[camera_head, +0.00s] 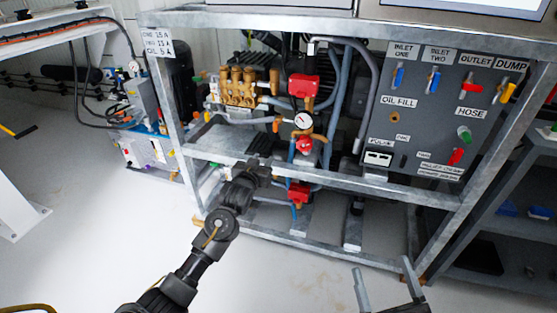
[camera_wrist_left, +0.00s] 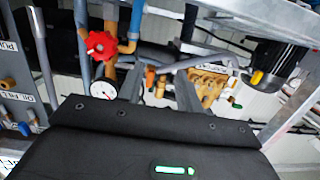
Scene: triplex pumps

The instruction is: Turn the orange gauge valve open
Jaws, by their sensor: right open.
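The orange gauge valve (camera_head: 277,123) is a small handle just left of the round white pressure gauge (camera_head: 304,121) inside the pump frame. In the left wrist view, the orange valve (camera_wrist_left: 150,77) appears between my two grey fingers, right of the gauge (camera_wrist_left: 103,90). My left gripper (camera_head: 262,167) is at the frame's middle rail, below and slightly left of the valve. Its fingers are spread apart in the left wrist view (camera_wrist_left: 158,85), with no visible grip on the valve. My right gripper (camera_head: 382,266) is open and empty at the bottom, in front of the frame.
The galvanised rail (camera_head: 330,176) crosses in front of the pump. A red knob (camera_head: 304,145) sits just below the gauge; a red valve (camera_head: 304,86) is above it. Brass pump fittings (camera_head: 240,88) are to the left. A labelled control panel (camera_head: 430,115) stands right. The floor in front is clear.

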